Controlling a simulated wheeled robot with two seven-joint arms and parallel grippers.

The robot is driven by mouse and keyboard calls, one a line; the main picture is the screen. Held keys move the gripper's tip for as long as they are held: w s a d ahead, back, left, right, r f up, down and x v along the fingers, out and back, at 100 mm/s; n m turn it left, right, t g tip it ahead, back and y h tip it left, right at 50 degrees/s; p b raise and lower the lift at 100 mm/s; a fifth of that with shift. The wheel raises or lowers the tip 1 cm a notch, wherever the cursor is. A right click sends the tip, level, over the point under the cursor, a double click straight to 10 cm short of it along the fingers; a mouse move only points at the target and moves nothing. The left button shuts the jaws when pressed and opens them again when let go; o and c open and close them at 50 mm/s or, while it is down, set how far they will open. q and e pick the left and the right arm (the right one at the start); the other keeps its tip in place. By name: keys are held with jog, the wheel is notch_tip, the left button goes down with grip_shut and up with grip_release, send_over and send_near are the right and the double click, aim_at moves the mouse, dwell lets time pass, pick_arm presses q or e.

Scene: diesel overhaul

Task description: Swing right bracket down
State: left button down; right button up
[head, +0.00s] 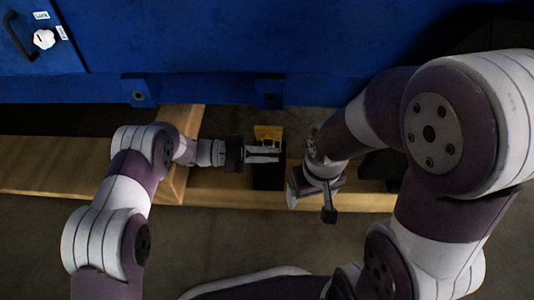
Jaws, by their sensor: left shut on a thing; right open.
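A small yellow piece (268,133) stands at the upper end of a dark block (268,178), at the wooden beam. I cannot tell whether it is the right bracket. My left gripper (276,154) reaches in from the left and is shut at the yellow piece; its fingers hide the contact. Two blue lugs with dark holes, a left one (139,92) and a right one (269,93), stick out from the lower edge of the blue housing (220,45). My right gripper (314,198) is open and empty, pointing down, to the right of the dark block and apart from it.
A long wooden beam (60,170) runs across the floor, with a shorter timber (183,122) crossing it. My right arm covers much of the right side. Bare floor shows below the beam.

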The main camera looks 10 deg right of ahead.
pick_arm(q)
jog(key=s+a+f+m+b, duration=0.1)
jog(key=s+f+m, duration=0.2)
jog(key=f, duration=0.4)
jog(key=shift+s+m, duration=0.15)
jog(key=shift+m, duration=0.45)
